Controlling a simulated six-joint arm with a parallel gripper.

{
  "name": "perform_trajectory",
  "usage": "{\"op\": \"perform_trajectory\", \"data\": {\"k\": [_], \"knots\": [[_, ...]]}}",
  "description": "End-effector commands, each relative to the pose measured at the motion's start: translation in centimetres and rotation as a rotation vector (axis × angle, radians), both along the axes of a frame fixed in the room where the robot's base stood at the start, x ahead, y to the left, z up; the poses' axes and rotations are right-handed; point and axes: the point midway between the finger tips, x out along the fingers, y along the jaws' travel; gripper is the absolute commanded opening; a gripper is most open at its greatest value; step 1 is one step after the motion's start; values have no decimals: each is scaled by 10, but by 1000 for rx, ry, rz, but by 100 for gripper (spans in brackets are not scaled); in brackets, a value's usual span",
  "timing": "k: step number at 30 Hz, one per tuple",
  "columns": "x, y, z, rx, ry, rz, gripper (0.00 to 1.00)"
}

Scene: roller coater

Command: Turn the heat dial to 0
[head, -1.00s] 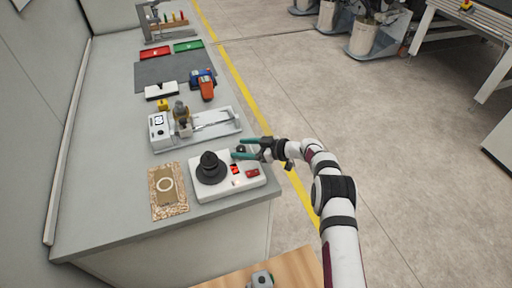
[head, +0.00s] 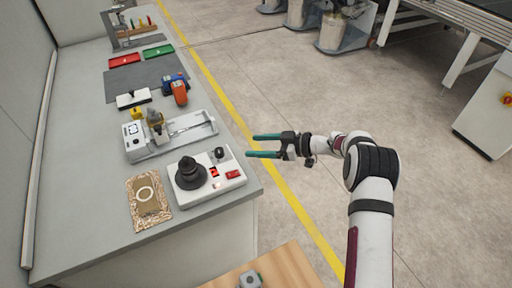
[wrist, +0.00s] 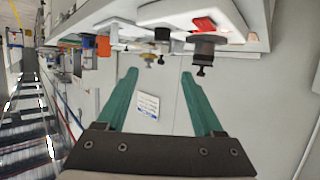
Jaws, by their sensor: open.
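The white coater box (head: 188,198) stands at the front right of the bench. A small black knob (head: 220,153), which looks like the heat dial, stands up at its back right corner. I cannot read its setting. My gripper (head: 252,146) is open and empty, to the right of the knob and apart from it, out past the bench edge. In the wrist view my gripper (wrist: 160,72) has nothing between its green fingers. A dark knob (wrist: 162,33) shows beyond the fingertips there.
A metal slide device (head: 180,148) is behind.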

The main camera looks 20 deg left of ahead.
Motion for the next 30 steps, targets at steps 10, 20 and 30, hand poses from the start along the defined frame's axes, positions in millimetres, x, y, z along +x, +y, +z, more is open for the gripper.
{"op": "perform_trajectory", "data": {"k": [10,20,30], "knots": [[-55,156,55,316,46,-683,69],[-135,82,-6,-22,28,-1158,69],[-73,102,-37,-32,28,-1178,69]]}}
